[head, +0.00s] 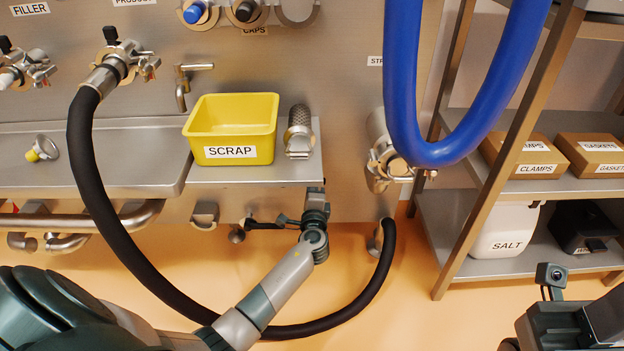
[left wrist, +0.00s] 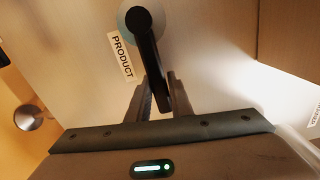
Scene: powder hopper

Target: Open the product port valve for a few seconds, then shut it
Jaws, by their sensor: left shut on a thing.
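The product port valve's black lever handle (left wrist: 148,50) runs from a round pivot down between my left fingers in the left wrist view. A PRODUCT label (left wrist: 121,56) is beside it on the steel panel. My left gripper (left wrist: 160,98) is shut on the handle's free end. In the head view the dark handle (head: 264,226) shows under the steel shelf, and my left gripper (head: 289,222) is at its right end. The port's opening and any flow are not clearly visible. My right gripper (head: 585,325) is at the lower right corner, its fingertips out of sight.
A yellow SCRAP bin (head: 232,116) and a metal mesh cylinder (head: 299,132) stand on the shelf above my left gripper. A black hose (head: 135,255) loops below, behind my left arm. A blue hose (head: 448,157) hangs at right, before a rack (head: 507,143) with boxes.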

